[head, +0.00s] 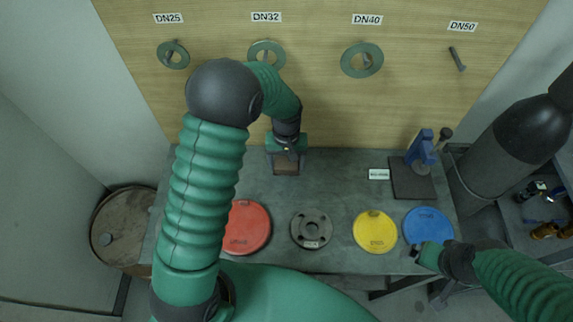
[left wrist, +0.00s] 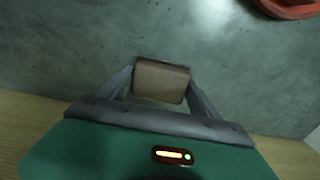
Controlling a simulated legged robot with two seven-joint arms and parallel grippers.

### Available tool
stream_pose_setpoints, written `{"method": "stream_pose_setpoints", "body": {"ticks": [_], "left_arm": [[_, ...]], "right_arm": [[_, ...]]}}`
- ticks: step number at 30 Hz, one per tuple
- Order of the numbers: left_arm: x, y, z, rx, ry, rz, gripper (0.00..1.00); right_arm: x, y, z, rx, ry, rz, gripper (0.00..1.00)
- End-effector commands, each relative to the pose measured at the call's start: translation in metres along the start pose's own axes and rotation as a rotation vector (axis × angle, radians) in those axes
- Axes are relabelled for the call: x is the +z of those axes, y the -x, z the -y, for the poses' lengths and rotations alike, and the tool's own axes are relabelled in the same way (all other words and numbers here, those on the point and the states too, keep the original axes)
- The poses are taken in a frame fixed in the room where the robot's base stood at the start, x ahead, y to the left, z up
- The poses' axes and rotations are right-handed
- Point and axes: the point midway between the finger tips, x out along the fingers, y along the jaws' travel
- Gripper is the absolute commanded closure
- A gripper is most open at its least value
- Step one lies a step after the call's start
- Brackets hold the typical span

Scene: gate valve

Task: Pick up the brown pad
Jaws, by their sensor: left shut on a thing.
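The brown pad (left wrist: 160,82) is a small block between the two fingers of my left gripper (left wrist: 161,88) in the left wrist view. The fingers are shut on its two sides. In the head view the brown pad (head: 286,166) shows just below my left gripper (head: 286,158), near the back of the grey table. I cannot tell whether the pad touches the table. My right gripper (head: 418,252) is at the table's front right edge, by the blue disc; its fingers are too small to judge.
On the grey table (head: 330,180) lie a red disc (head: 247,228), a grey flange (head: 311,229), a yellow disc (head: 375,232) and a blue disc (head: 428,225). A blue tool (head: 421,150) stands on a dark plate at right. A wooden board (head: 320,100) with hung rings rises behind.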

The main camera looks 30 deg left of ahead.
Motion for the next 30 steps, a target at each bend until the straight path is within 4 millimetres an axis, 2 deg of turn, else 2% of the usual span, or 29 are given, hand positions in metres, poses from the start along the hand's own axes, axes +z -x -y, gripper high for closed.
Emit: {"method": "stream_pose_setpoints", "body": {"ticks": [1,4,5,6,14,19,23,30], "left_arm": [[0.0,0.0,0.0,0.0,0.0,0.0,0.54],[0.0,0.0,0.0,0.0,0.0,0.0,0.67],[0.0,0.0,0.0,0.0,0.0,0.0,0.69],[0.0,0.0,0.0,0.0,0.0,0.0,0.75],[0.0,0.003,0.0,0.001,0.0,-0.001,0.76],[0.0,0.018,0.0,0.002,0.0,-0.003,0.76],[-0.001,0.037,-0.001,0.002,0.0,-0.004,0.76],[0.058,0.039,-0.001,0.001,-0.004,-0.001,0.76]], "right_arm": [[0.0,0.0,0.0,0.0,0.0,0.0,0.06],[0.0,0.0,0.0,0.0,0.0,0.0,0.06],[0.0,0.0,0.0,0.0,0.0,0.0,0.06],[0.0,0.0,0.0,0.0,0.0,0.0,0.06],[0.0,-0.001,0.0,0.0,0.0,0.0,0.06],[0.001,-0.004,0.0,0.0,0.0,0.0,0.06],[0.002,-0.007,0.0,0.0,0.0,0.0,0.06],[0.004,-0.017,0.0,0.0,0.0,0.0,0.06]]}}
